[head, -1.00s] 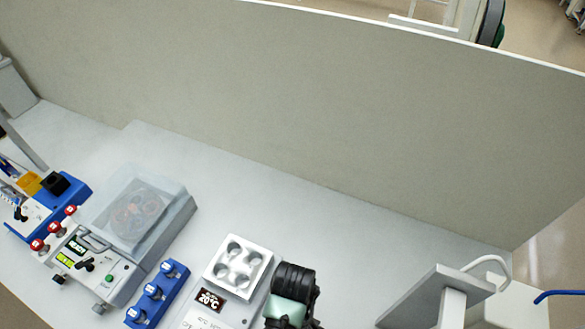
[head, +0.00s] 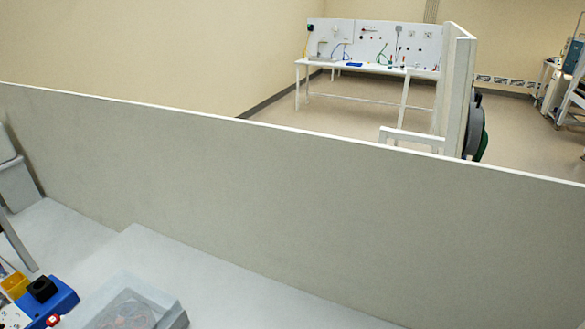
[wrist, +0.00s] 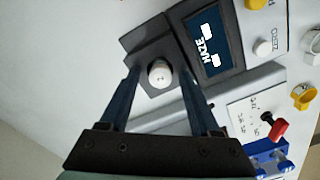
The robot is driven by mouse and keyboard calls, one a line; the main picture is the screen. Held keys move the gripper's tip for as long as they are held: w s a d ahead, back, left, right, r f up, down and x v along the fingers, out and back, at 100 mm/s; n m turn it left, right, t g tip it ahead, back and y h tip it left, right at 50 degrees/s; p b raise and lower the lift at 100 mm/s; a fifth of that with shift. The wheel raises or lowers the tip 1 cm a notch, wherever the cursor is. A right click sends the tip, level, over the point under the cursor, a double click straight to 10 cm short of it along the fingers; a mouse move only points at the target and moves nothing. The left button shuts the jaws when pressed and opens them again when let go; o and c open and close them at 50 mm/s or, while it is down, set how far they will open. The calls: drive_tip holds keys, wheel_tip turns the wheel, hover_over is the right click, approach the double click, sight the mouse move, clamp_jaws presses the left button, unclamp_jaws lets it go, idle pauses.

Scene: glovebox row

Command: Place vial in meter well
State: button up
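In the wrist view, a vial with a round white cap marked 2 (wrist: 159,75) stands in or over the dark square well block of the meter (wrist: 137,42). Only the cap shows; the vial's body is hidden, so I cannot tell how deep it sits. The meter's dark screen (wrist: 207,52) reads HAZE. My gripper (wrist: 160,76) is open, with one finger on each side of the cap and a visible gap on both sides. In the head view neither my gripper nor this vial shows.
In the head view, a long grey partition (head: 230,200) borders the bench. A clear-lidded machine (head: 130,308) and a blue device (head: 60,300) stand lower left.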

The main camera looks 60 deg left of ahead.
wheel_tip(320, 180, up, 12)
drive_tip(key=shift+r+b, duration=0.15)
drive_tip(key=shift+b, duration=0.3)
idle(0.4)
drive_tip(key=w+a+r+m+t+y, duration=0.1)
drive_tip(key=w+r+m+t+y, duration=0.6)
drive_tip(key=w+r, duration=1.3)
drive_tip(key=w+d+r+m+t+h, duration=0.1)
drive_tip(key=w+d+r+t, duration=0.2)
drive_tip(key=r, duration=0.4)
drive_tip(key=w+d+r+m+t+h, duration=0.25)
drive_tip(key=r+t, duration=0.25)
drive_tip(key=r, duration=0.3)
drive_tip(key=d+r+m+t, duration=0.1)
drive_tip(key=d+r+t, duration=0.2)
drive_tip(key=r, duration=0.5)
drive_tip(key=d+r+m+t, duration=0.2)
drive_tip(key=d+r, duration=0.1)
drive_tip(key=r, duration=0.4)
drive_tip(key=s+d+r+m+t+h, duration=0.2)
drive_tip(key=s+d+r+t, duration=0.1)
drive_tip(key=r, duration=0.5)
drive_tip(key=s+d+r+m+t+h, duration=0.2)
drive_tip(key=s+d+r+t, duration=0.2)
drive_tip(key=s+r, duration=0.4)
drive_tip(key=shift+d+r, duration=0.3)
drive_tip(key=shift+d, duration=0.1)
